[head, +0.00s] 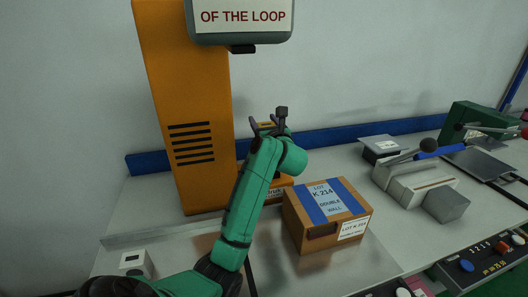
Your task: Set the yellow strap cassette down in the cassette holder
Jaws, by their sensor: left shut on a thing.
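My left arm reaches up from the bottom left, and its green forearm ends at my left gripper (269,126) beside the tall orange machine. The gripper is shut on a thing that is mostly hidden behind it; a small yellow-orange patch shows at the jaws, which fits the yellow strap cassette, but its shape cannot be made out. A low orange part (284,186) shows behind the forearm, next to the machine's foot. I cannot tell whether it belongs to the cassette holder, which I cannot make out clearly. My right gripper is not in view.
A cardboard box (326,214) with blue tape stands right of my forearm. Grey blocks (420,185), a green device (470,122) and a control panel (485,262) lie further right.

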